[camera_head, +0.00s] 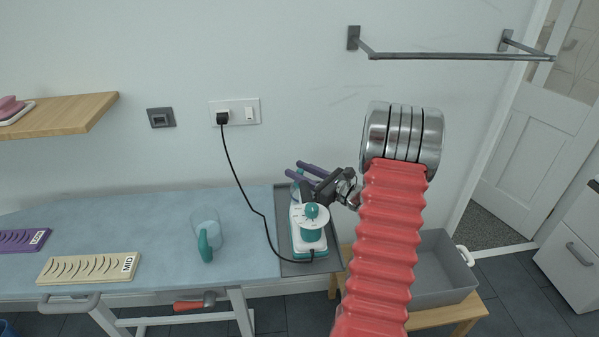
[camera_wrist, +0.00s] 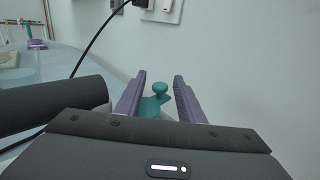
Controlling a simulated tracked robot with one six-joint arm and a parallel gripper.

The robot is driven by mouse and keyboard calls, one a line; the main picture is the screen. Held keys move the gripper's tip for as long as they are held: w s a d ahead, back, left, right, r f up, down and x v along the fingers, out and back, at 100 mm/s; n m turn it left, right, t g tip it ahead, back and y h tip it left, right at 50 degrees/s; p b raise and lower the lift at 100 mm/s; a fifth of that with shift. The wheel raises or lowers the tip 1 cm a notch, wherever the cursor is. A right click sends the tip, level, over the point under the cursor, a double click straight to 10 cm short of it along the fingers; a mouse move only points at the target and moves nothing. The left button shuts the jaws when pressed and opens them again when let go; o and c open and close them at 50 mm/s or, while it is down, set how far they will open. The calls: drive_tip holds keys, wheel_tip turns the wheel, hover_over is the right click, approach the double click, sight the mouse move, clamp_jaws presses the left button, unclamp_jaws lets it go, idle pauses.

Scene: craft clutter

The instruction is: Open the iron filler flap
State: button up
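A white-and-teal corded appliance (camera_head: 309,243), apparently the iron, stands on a grey tray at the right end of the blue table. It has a round teal knob on its near side. My gripper (camera_head: 294,169) is behind and above it in the head view, with its two purple fingers pointing left. In the wrist view my gripper (camera_wrist: 160,76) is open, with a gap between the fingers. A teal knob and plate (camera_wrist: 158,92) show in that gap, beyond or below the fingers; contact cannot be told. I cannot make out the filler flap clearly.
A black cord (camera_head: 241,185) runs from the wall plug (camera_head: 222,118) to the appliance. A cream slotted block (camera_head: 88,267) lies farther left. A grey bin (camera_head: 440,265) stands right.

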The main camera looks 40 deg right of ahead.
clamp_jaws()
idle(0.5)
